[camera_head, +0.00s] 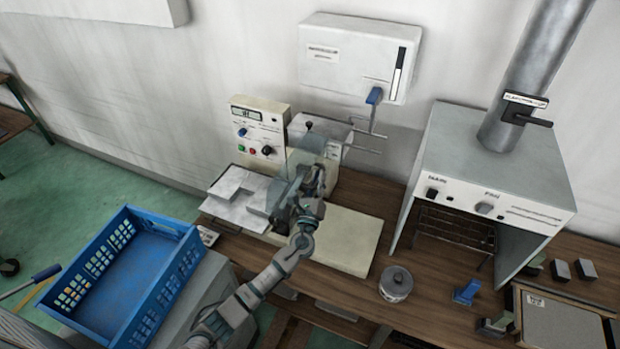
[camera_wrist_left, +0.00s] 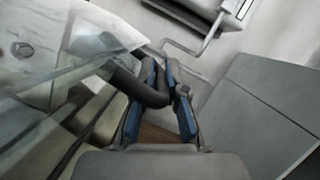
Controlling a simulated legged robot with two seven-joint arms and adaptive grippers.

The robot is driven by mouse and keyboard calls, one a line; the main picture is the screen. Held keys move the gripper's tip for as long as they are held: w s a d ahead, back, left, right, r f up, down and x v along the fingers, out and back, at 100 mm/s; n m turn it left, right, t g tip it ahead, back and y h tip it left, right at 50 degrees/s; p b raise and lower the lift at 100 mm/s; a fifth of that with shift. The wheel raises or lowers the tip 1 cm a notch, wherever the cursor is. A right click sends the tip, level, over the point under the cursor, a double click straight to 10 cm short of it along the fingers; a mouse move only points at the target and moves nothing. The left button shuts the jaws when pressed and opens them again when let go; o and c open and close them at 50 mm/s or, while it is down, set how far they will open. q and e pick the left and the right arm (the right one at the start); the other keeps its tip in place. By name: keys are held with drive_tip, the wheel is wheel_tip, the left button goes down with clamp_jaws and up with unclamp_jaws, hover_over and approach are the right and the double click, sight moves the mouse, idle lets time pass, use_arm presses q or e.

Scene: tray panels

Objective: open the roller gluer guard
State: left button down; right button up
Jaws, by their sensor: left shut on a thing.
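The roller gluer (camera_head: 262,125) stands on the wooden bench against the wall, with a pale panel of knobs and coloured buttons. Its clear guard (camera_head: 303,160) is mostly behind my left gripper (camera_head: 312,178), so its angle is hard to tell. In the left wrist view the clear guard (camera_wrist_left: 75,65) spans the left side. A dark curved handle (camera_wrist_left: 142,90) runs from it between the blue-padded fingers of my left gripper (camera_wrist_left: 160,95), which are shut on it. My right gripper is not in view.
A blue crate (camera_head: 130,275) stands at the left. White sheets (camera_head: 238,196) lie beside the gluer. A grey wall box (camera_head: 355,55) with a bent rod hangs above.

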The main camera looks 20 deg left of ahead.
use_arm(q)
drive_tip(key=m, duration=0.1)
drive_tip(key=d+f+m+h, duration=0.1)
drive_tip(key=d+m+b, duration=0.1)
drive_tip(key=shift+s+d+f+m, duration=0.1)
drive_tip(key=shift+f+m, duration=0.15)
drive_tip(key=shift+m, duration=0.15)
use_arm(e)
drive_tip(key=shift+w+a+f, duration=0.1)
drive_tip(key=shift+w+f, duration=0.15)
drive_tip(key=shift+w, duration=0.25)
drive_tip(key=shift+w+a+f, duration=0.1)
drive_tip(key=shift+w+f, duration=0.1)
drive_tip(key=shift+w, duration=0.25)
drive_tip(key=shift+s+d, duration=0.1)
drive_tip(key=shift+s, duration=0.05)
use_arm(q)
drive_tip(key=c, duration=1.5)
unclamp_jaws()
drive_tip(key=v, duration=1.2)
drive_tip(key=shift+a+f, duration=0.25)
drive_tip(key=shift+f, duration=0.05)
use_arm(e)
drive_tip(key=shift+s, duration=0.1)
